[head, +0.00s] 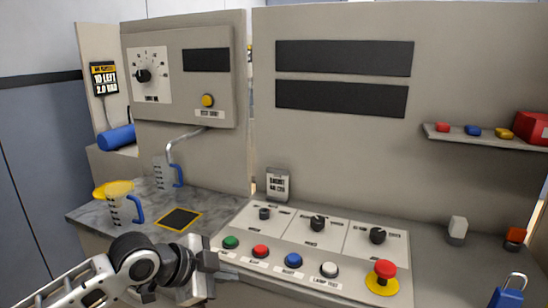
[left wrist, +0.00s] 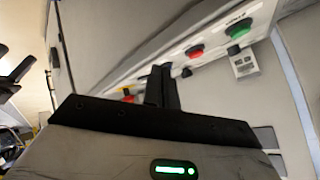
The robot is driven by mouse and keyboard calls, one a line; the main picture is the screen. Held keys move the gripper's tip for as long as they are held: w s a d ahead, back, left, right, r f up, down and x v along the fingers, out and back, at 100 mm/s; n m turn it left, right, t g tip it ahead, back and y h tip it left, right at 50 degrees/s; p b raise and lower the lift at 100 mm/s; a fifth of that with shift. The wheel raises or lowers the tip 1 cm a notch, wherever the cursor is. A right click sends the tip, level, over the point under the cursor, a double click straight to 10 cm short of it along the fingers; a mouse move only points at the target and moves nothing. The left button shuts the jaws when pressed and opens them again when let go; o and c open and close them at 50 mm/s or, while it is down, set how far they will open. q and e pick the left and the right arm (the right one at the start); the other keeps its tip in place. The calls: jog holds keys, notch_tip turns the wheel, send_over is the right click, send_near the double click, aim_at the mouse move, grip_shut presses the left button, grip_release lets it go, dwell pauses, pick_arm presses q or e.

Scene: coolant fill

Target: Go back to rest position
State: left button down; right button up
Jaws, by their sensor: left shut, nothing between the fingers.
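My left gripper (head: 208,264) comes in from the lower left in the head view, in front of the control panel's front edge, below the green button. Its fingers are together with nothing between them. In the left wrist view the shut fingers (left wrist: 160,86) point toward the panel front, with the red button (left wrist: 194,51) and green button (left wrist: 238,29) beyond them. My right gripper is not in view.
The sloped panel (head: 300,240) carries knobs, coloured buttons and a red emergency stop (head: 385,270). A blue padlock (head: 507,296) is at lower right.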

pick_arm(q)
jog(key=s+d+f+n+t, duration=0.1)
jog(key=s+d+f+n, duration=0.2)
jog(key=s+f, duration=0.3)
jog(key=s+a+f+n+t+y, duration=0.1)
jog(key=s+a+f+n+y, duration=0.1)
jog(key=s+a+f+n, duration=0.2)
jog(key=s+a+f+n+t+y, duration=0.1)
jog(key=s+a+f+n+y, duration=0.1)
jog(key=s+a+f+n, duration=0.2)
jog(key=s+f+n, duration=0.3)
jog(key=s+f, duration=0.4)
jog(key=s, duration=0.2)
jog(key=shift+s+a+t+y, duration=0.15)
jog(key=shift+a+t+y, duration=0.15)
jog(key=shift+a, duration=0.1)
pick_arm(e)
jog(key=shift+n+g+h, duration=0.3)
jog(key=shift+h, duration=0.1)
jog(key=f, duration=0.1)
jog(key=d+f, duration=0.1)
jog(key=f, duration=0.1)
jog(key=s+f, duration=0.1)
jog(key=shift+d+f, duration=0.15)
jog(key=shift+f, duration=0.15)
